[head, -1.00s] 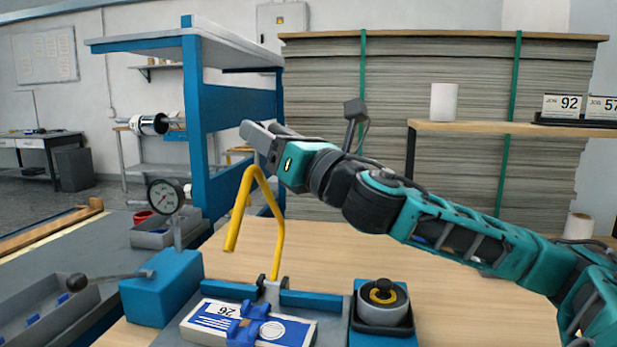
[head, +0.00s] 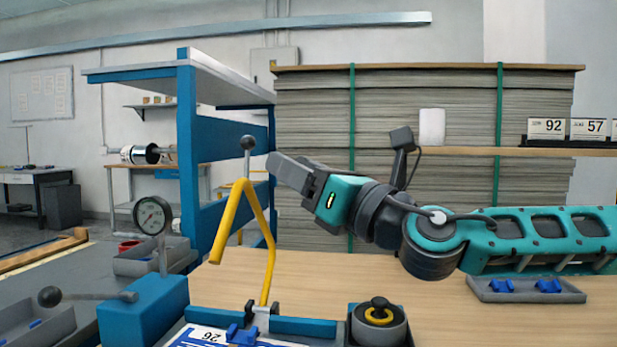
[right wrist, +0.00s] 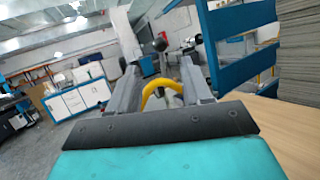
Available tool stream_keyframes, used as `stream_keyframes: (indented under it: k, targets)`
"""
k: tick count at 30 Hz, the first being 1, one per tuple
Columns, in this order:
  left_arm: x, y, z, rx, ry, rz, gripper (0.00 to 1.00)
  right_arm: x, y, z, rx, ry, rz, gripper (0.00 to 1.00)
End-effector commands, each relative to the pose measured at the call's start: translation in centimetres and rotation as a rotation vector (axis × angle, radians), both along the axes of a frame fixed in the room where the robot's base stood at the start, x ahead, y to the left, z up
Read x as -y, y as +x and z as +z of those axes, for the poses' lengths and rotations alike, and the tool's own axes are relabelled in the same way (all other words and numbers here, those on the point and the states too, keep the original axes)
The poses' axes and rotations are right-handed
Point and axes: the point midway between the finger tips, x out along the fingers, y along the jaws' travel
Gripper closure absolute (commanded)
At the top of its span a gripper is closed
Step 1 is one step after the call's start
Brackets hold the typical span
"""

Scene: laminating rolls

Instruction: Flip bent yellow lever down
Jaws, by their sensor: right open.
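The bent yellow lever (head: 264,225) stands raised from its pivot at the front of the blue fixture (head: 305,327). Its upper part folds over at the top and hangs down to the left. My right gripper (head: 277,163) is just right of and above the bend, pointing left, and looks empty. In the right wrist view, my right gripper (right wrist: 160,72) has its fingers apart, with the yellow lever's bend (right wrist: 160,86) showing between them. I cannot tell whether they touch. My left gripper is not in view.
A black ball knob (head: 248,142) on a rod rises beside the bend. A pressure gauge (head: 153,215) and blue block (head: 143,309) stand left. A round grey pot (head: 379,328) sits right of the lever. The wooden table (head: 440,315) is largely clear right of it.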

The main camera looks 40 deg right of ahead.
Motion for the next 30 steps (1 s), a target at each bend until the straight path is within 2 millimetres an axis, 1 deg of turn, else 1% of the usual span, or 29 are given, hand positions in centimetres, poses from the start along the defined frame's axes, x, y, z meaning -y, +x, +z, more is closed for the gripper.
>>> stream_keyframes:
  k: [1, 6, 16, 20, 23, 25, 26, 27, 29, 30]
  targets:
    - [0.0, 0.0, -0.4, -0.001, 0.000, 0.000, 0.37, 0.1, -0.6, -0.3, 0.002, -0.004, -0.002, 0.51]
    - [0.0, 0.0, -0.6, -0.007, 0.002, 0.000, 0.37, 0.2, -1.5, -0.7, 0.000, -0.003, -0.001, 0.51]
    - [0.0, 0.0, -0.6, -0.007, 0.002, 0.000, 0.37, 0.2, -1.7, -0.8, -0.002, 0.001, 0.001, 0.51]
    - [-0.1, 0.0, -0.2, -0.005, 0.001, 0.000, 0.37, 0.7, -1.5, -0.3, -0.004, 0.029, -0.005, 0.62]
    - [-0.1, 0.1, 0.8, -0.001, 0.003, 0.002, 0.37, 2.4, -0.4, 1.1, -0.021, 0.153, -0.027, 0.72]
    - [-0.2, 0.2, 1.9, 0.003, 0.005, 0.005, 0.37, 4.5, 0.8, 2.5, -0.039, 0.307, -0.053, 0.79]
    - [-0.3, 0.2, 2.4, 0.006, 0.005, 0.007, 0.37, 5.6, 1.4, 3.0, -0.051, 0.388, -0.067, 0.81]
    - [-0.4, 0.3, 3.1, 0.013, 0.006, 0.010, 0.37, 7.1, 2.2, 3.6, -0.066, 0.508, -0.085, 0.85]
    - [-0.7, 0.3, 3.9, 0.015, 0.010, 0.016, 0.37, 9.4, 3.4, 4.3, -0.090, 0.697, -0.114, 0.91]
    - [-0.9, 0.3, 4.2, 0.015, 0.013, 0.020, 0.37, 10.8, 4.2, 4.5, -0.108, 0.825, -0.134, 0.95]
